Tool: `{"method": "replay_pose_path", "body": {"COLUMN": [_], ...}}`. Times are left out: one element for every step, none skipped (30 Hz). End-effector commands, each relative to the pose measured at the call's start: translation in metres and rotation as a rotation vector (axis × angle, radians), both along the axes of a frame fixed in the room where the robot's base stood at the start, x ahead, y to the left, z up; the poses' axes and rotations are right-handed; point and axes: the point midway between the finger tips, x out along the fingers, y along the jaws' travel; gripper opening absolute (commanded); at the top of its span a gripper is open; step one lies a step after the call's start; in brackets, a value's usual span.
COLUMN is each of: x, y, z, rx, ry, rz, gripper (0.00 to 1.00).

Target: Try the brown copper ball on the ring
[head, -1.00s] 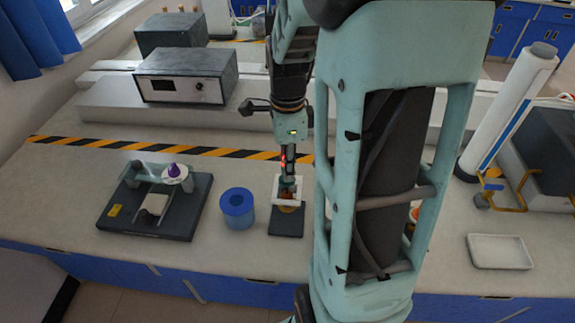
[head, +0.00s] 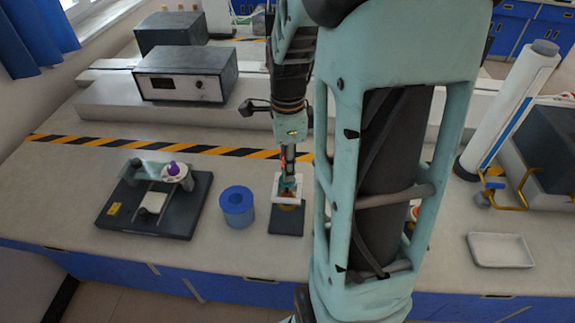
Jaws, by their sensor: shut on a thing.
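My gripper (head: 288,184) points straight down over a small stand with a dark base plate (head: 286,224). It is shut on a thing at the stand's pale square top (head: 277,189). That thing seems to be the brown copper ball, but the fingers and the pale frame hide most of it. A small orange-brown patch (head: 288,207) shows just below the pale top; I cannot tell whether it is the ball or part of the ring. The ring itself is not clearly seen, nor how the ball sits against it.
A blue hollow cylinder (head: 237,207) stands just left of the stand. Further left is a dark-based apparatus (head: 120,208) with a purple-topped piece (head: 172,169). A white tray (head: 500,250) lies at the right. My arm hides the bench right of the stand.

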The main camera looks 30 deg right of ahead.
Motion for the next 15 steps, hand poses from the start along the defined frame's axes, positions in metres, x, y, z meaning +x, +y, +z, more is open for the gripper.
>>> {"method": "replay_pose_path", "body": {"x": [0.0, 0.0001, 0.0001, 0.0, 0.0001, 0.0001, 0.0001, 0.0001, 0.0001, 0.0001, 0.0001, 0.0001, 0.0, 0.0001, 0.0001], "y": [0.0, 0.0, 0.0001, 0.0001, 0.0, 0.0001, 0.0001, 0.0001, 0.0001, 0.0001, 0.0001, 0.0001, 0.0001, 0.0001, 0.0001], "z": [-0.0007, -0.0009, -0.0013, -0.0015, -0.0017, -0.002, -0.0023, -0.0025, -0.0028, -0.0031, -0.0033, -0.0036, -0.0039, -0.0041, -0.0044], "rx": [0.0, 0.0, 0.0, 0.0, 0.0, 0.0, 0.0, 0.0, 0.0, 0.0, 0.0, 0.0, 0.0, 0.0, 0.0], "ry": [0.0, 0.0, 0.0, 0.0, 0.0, 0.0, 0.0, 0.0, 0.0, 0.0, 0.0, 0.0, 0.0, 0.0, 0.0], "rz": [0.0, 0.0, 0.0, 0.0, 0.0, 0.0, 0.0, 0.0, 0.0, 0.0, 0.0, 0.0, 0.0, 0.0, 0.0], "gripper": [0.0, 0.0, 0.0, 0.0, 0.0, 0.0, 0.0, 0.0, 0.0, 0.0, 0.0, 0.0, 0.0, 0.0, 0.0]}}
